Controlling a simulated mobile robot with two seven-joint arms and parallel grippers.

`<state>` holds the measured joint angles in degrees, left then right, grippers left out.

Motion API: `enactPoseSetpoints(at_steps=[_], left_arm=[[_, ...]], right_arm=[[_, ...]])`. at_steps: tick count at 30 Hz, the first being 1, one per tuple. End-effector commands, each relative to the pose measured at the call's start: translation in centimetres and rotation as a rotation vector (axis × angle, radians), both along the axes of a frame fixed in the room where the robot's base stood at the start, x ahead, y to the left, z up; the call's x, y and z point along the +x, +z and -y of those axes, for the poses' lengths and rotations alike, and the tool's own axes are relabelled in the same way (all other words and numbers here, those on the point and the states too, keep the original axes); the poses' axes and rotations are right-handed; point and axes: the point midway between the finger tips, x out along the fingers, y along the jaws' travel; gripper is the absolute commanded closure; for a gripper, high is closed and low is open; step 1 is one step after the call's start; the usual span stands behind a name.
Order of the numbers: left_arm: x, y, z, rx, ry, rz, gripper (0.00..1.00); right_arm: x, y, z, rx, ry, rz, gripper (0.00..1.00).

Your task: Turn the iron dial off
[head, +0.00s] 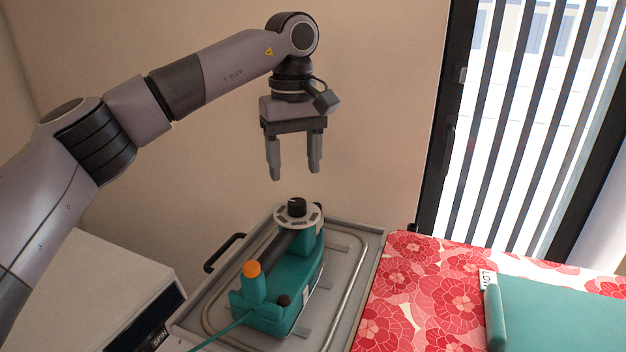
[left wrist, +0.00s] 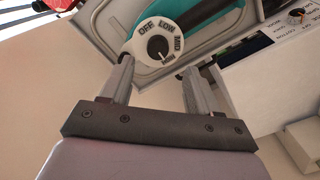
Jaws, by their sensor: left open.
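The iron (head: 283,290) is teal with an orange-tipped knob and stands on a grey metal tray. Its dial (head: 297,207) is a black knob on a round white plate at the iron's far end. In the left wrist view the dial (left wrist: 158,45) shows OFF and LOW labels, with smaller labels to the right. The knob's white mark points to the lower right, away from OFF. My left gripper (head: 295,174) is open, pointing down above the dial and apart from it. In the left wrist view the dial appears between the fingertips. My right gripper is not in view.
The grey tray (head: 372,243) has a raised rail and a black handle. A white appliance (head: 85,290) stands at left. A wall and window are behind; air around the gripper is free.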

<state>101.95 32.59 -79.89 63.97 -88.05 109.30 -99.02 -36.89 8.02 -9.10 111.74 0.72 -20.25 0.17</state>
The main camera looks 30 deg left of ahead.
Motion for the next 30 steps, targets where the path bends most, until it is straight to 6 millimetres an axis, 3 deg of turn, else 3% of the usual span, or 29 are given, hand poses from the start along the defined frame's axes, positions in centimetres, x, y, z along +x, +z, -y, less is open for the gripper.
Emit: enactPoseSetpoints(at_steps=[5, 18, 28, 29, 30], left_arm=[[0.0, -0.8, 0.0, 0.0, 0.0, -0.001, 0.39], [-0.1, -6.6, 0.0, -0.001, 0.0, -0.001, 0.39], [-0.1, -7.2, 0.0, -0.001, 0.0, 0.0, 0.39], [-0.1, -7.2, 0.0, -0.001, 0.0, 0.0, 0.45], [-0.1, -7.2, 0.0, -0.001, 0.0, 0.0, 0.58]], right_arm=[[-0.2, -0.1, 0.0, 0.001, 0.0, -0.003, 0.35], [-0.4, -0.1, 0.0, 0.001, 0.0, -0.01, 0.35], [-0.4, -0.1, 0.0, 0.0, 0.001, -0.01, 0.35], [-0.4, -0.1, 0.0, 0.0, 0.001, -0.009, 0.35], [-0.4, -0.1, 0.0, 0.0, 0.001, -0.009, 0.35]])
